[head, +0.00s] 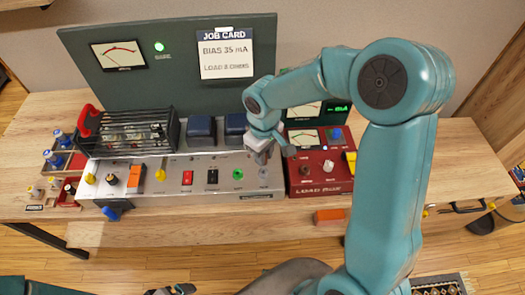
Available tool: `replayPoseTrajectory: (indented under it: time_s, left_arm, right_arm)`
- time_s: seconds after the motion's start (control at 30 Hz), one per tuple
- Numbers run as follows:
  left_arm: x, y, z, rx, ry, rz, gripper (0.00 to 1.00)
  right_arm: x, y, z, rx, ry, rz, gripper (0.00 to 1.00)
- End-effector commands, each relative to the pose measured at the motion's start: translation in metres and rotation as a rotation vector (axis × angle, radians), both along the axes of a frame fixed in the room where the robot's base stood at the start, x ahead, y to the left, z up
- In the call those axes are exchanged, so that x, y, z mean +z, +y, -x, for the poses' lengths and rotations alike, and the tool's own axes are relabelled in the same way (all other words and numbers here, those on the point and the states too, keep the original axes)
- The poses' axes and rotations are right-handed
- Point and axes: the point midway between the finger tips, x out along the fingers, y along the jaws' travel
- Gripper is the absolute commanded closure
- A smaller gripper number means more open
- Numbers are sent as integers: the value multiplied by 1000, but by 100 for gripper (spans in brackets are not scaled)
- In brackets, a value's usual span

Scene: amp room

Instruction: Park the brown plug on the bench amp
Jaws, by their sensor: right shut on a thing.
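The bench amp (215,183) is a long grey chassis on the wooden bench, with a caged tube section and two dark blue transformers on top. My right gripper (263,152) is over the amp's right end, close above its panel. It is shut on a small dark brownish thing, which looks like the brown plug; the fingers hide most of it. I cannot tell whether it touches the amp. Below it, the amp's front carries a green socket (238,174) and a grey one (263,173). My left gripper (172,290) is at the bottom edge, mostly cut off.
The red load box (318,175) stands just right of the amp. A rack of small bottles (60,150) is at the left. A dark green meter panel (175,60) with a job card stands behind. My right arm hides part of the right bench.

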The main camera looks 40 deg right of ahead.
Motion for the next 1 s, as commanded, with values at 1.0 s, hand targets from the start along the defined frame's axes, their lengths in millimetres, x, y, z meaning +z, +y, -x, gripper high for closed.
replayPoseTrajectory:
  time_s: [1.0]
  left_arm:
    - [-12, 0, 0, 0, 0, 0, 0]
  right_arm:
    - [-12, 2, -1, -1, -1, 0, 100]
